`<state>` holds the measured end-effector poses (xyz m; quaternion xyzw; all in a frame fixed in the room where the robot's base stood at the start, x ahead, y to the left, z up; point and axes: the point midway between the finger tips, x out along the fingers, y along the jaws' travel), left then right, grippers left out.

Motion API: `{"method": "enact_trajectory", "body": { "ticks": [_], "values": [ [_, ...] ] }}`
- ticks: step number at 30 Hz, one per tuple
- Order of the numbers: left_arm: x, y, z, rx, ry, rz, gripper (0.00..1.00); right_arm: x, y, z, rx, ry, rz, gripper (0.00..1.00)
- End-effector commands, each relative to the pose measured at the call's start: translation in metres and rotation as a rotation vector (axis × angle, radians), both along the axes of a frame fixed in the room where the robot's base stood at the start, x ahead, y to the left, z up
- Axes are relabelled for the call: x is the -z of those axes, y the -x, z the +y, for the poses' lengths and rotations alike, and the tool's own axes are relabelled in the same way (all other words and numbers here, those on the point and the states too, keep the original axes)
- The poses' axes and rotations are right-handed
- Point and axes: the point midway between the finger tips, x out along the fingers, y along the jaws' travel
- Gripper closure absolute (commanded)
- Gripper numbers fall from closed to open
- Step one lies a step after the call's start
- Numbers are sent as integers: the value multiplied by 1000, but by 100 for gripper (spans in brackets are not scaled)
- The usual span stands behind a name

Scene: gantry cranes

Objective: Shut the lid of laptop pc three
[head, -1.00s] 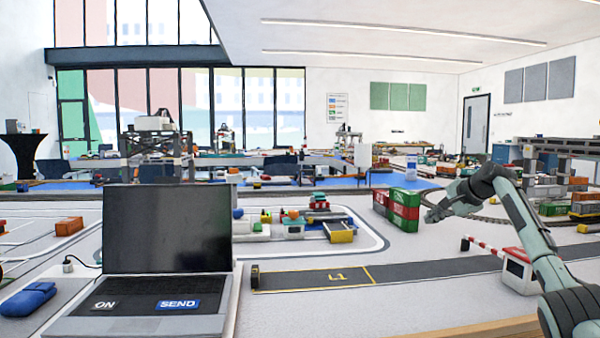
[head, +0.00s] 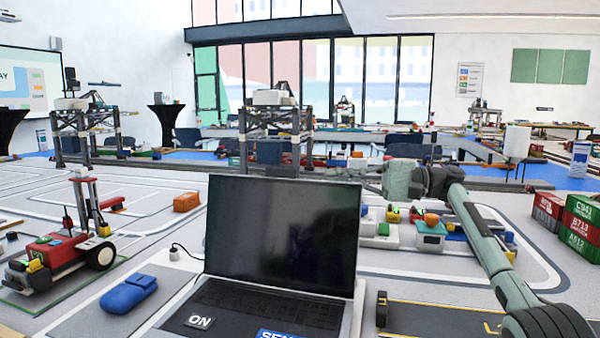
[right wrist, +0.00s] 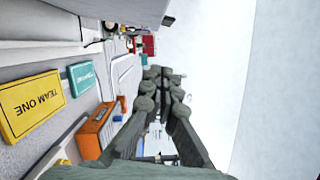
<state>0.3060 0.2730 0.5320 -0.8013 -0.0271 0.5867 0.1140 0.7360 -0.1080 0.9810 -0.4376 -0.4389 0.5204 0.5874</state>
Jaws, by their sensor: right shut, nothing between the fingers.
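The open laptop (head: 283,232) stands at the front middle of the table, its dark screen raised and its keyboard toward me. Stickers on its palm rest read "ON" (head: 200,321) and, partly cut off, "SEND" (head: 278,334). No "three" marking shows on it. My right gripper (head: 342,174) is at the height of the lid's top edge, near its upper right corner, and seems to be beyond the lid. I cannot tell whether it touches the lid. In the right wrist view the fingers (right wrist: 165,82) are together with nothing between them. My left gripper is not in view.
A blue pouch (head: 128,294) lies left of the laptop, near a cable plug. A red vehicle model (head: 60,255) stands farther left. Small coloured blocks (head: 430,232) lie behind the laptop at right, and stacked containers (head: 580,225) stand at far right.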

Motion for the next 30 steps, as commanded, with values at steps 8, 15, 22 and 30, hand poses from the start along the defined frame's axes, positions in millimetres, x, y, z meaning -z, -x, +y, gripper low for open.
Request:
{"method": "enact_trajectory", "body": {
  "ticks": [8, 15, 22, 30],
  "values": [
    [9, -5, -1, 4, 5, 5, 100, -5, -4, 63, -1, 1, 1, 100],
    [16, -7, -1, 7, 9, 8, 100, -9, 17, 73, 3, 3, 1, 100],
    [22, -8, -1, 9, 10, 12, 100, -12, 30, 77, 4, 1, 3, 100],
    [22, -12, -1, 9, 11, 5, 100, -13, 32, 78, 3, 0, 3, 100]
  ]
}}
